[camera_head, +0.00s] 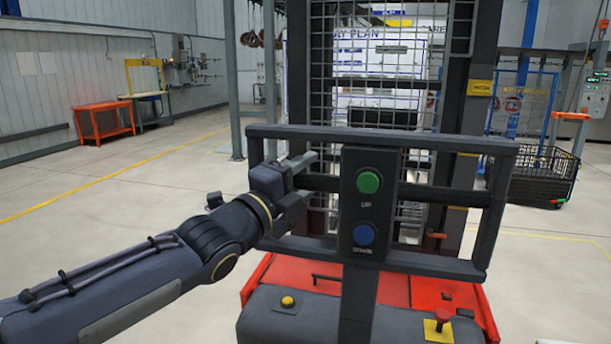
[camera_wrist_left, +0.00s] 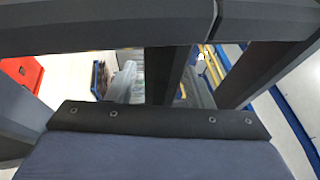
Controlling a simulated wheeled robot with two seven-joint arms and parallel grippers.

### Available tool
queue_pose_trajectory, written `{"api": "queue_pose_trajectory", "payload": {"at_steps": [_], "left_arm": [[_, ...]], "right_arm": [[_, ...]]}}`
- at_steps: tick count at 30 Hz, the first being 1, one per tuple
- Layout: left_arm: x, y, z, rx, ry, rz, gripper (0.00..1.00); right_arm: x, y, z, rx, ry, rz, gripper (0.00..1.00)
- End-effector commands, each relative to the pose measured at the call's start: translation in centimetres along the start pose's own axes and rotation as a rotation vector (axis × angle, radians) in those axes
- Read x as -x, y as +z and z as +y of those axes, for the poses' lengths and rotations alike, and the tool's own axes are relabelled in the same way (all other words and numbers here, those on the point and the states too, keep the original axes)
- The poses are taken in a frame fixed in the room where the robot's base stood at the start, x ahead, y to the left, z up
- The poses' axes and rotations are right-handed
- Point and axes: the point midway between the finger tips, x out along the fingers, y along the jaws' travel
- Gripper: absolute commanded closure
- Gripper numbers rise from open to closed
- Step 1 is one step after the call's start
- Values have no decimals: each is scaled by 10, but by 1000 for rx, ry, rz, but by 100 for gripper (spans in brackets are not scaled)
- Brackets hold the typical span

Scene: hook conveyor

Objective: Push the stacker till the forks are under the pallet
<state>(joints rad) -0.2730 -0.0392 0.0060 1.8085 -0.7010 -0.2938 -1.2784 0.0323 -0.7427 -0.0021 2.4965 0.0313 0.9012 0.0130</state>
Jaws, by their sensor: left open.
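The stacker (camera_head: 440,293) stands in front of me in the head view, with a red base, a dark mast and a mesh guard. Its dark handle frame (camera_head: 408,138) carries a panel with a green button (camera_head: 368,182) and a blue button (camera_head: 364,234). My left gripper (camera_head: 306,178) is open at the left part of the handle frame, beside the panel. I cannot tell whether it touches a bar. In the left wrist view, dark bars (camera_wrist_left: 110,28) cross close in front of the gripper. The forks and the pallet are hidden behind the stacker. My right gripper is out of view.
A black mesh crate (camera_head: 538,177) stands on the floor at the right, near a control box (camera_head: 595,95) on a post. An orange bench (camera_head: 103,119) stands at the far left. The floor at the left is clear, with a yellow line.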

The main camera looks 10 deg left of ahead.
Motion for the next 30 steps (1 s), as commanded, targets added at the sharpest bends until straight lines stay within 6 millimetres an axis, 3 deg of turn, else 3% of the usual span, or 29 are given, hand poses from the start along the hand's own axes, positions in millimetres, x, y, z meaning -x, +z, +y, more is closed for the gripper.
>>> {"api": "queue_pose_trajectory", "payload": {"at_steps": [8,18,30], "left_arm": [[-2,0,0,0,0,0,55],[-1,0,0,0,0,0,99],[-3,0,1,0,0,-1,100]], "right_arm": [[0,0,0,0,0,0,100],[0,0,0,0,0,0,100],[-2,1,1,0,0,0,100]]}}
